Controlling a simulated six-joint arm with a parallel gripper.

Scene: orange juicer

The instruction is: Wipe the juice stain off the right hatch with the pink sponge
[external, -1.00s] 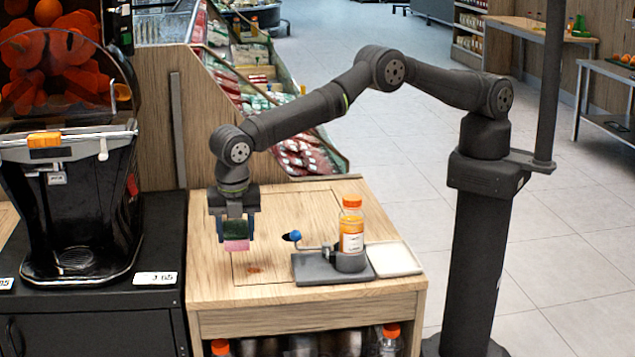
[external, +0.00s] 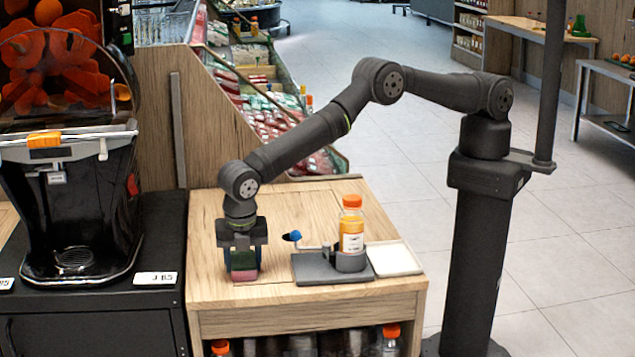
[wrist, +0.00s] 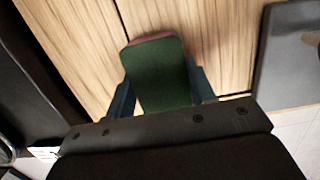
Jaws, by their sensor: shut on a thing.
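My gripper (external: 243,262) is shut on the sponge (external: 244,274), which has a dark green top and a pink underside. The sponge is down at the wooden counter top (external: 205,283), over the spot where the stain was visible earlier. In the wrist view the sponge (wrist: 160,75) is held between the two fingers, with a pink rim at its far edge. The juice stain does not show now; the sponge and gripper cover that area. I cannot tell whether the sponge presses on the wood.
A grey holder (external: 330,268) with a blue-knobbed lever and an orange-capped juice bottle (external: 352,228) stands just right of my gripper. A white tray (external: 394,259) lies beyond it. The black juicer (external: 75,210) stands at the left. The counter's back is clear.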

